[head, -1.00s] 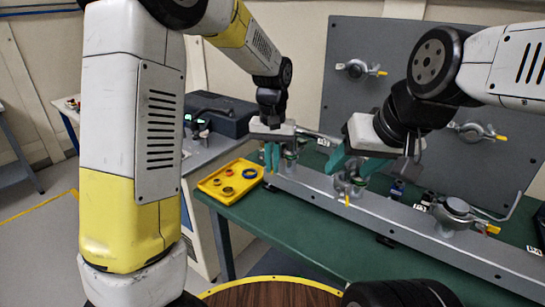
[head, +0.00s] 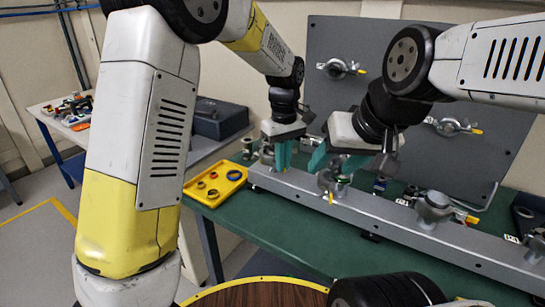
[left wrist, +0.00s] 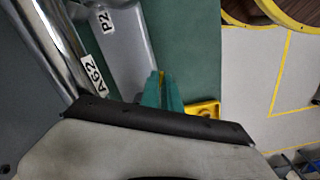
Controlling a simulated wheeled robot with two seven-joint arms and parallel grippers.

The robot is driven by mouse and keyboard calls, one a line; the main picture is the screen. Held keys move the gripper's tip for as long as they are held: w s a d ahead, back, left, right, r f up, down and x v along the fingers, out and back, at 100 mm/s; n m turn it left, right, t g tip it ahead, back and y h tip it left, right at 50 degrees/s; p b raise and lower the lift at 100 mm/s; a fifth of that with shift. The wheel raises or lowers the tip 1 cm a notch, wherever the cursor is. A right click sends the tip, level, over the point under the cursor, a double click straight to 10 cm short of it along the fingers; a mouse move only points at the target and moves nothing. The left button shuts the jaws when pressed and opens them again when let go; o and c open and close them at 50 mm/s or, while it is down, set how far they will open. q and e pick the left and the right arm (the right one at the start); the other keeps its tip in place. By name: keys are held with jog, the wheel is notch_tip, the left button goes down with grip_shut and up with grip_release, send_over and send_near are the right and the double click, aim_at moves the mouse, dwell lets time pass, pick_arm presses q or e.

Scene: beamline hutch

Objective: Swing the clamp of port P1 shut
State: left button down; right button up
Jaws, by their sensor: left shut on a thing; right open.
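A grey rail (head: 390,220) on the green table carries several ports with metal clamps; their labels are too small to read in the head view. My left gripper (head: 282,160) is at the rail's left end, its teal fingers shut on a yellow-tipped clamp handle (left wrist: 161,77), of which only a bit shows in the left wrist view. The port there is mostly hidden behind the fingers. My right gripper (head: 333,161) is open above the middle port's clamp (head: 333,182). Another clamp (head: 433,208) with a yellow-tipped handle sits farther right. The left wrist view shows a P2 label (left wrist: 105,21).
A yellow tray (head: 190,190) with several rings lies left of the rail. A grey upright panel (head: 420,80) with more clamped ports stands behind. A dark box (head: 220,120) stands at the back left. The green table front (head: 290,235) is clear.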

pick_arm(q)
jog(key=shift+w+d+n, duration=0.35)
jog(key=shift+d+n, duration=0.15)
jog(key=shift+n, duration=0.1)
jog(key=c, duration=1.6)
grip_release()
